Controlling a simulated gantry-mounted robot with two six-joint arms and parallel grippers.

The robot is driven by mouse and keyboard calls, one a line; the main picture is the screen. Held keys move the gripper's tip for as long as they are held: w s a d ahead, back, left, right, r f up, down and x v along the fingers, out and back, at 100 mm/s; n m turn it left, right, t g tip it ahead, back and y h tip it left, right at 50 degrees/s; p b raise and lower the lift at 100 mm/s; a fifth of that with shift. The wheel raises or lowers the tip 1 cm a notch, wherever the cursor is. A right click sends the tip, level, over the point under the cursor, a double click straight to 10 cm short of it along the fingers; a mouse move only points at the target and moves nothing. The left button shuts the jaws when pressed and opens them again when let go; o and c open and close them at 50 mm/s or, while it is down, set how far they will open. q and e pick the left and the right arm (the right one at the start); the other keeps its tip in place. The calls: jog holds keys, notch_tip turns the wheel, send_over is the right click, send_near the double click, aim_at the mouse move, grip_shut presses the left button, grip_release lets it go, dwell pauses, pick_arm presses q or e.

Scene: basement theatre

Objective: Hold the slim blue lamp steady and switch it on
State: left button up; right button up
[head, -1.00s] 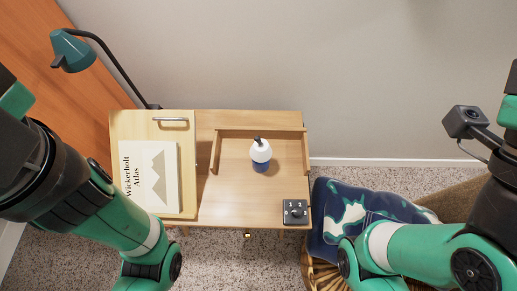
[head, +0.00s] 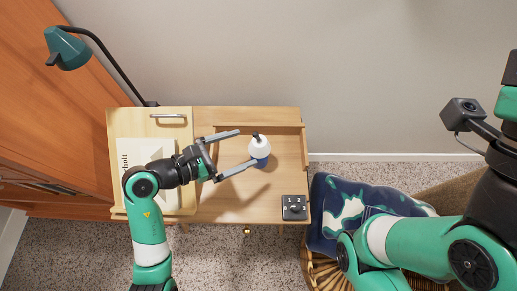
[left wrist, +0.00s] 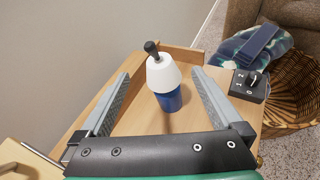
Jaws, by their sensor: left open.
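The slim blue lamp (head: 260,158) stands upright on the table, with a blue base, a white shade and a dark knob on top. It also shows in the left wrist view (left wrist: 169,101), ahead of the fingers. My left gripper (head: 248,147) is open, its two fingers pointing at the lamp. The lamp is at the fingertips, between their lines, and not gripped.
A dark box with a knob and numbers (head: 294,208) sits at the table's front right corner. A low wooden rim (head: 270,128) bounds the lamp's area. A book (head: 133,160) lies on the left board with a handle (head: 168,117). A teal desk lamp (head: 68,50) overhangs the left. A basket with patterned cloth (head: 350,205) stands right.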

pick_arm(q)
jog(key=shift+n+g+y, duration=0.3)
jog(key=shift+n+y, duration=0.3)
jog(key=shift+n, duration=0.2)
jog(key=a+f, duration=0.1)
jog(key=f, duration=0.1)
jog(key=s+f, duration=0.1)
jog(key=f, duration=0.2)
jog(key=s+a+f, duration=0.1)
jog(key=f, duration=0.1)
jog(key=shift+a+f, duration=0.25)
jog(key=shift+a, duration=0.1)
jog(key=shift+w, duration=0.1)
jog(key=x, duration=1)
jog(key=shift+r, duration=0.1)
jog(key=shift+c, duration=0.3)
grip_shut()
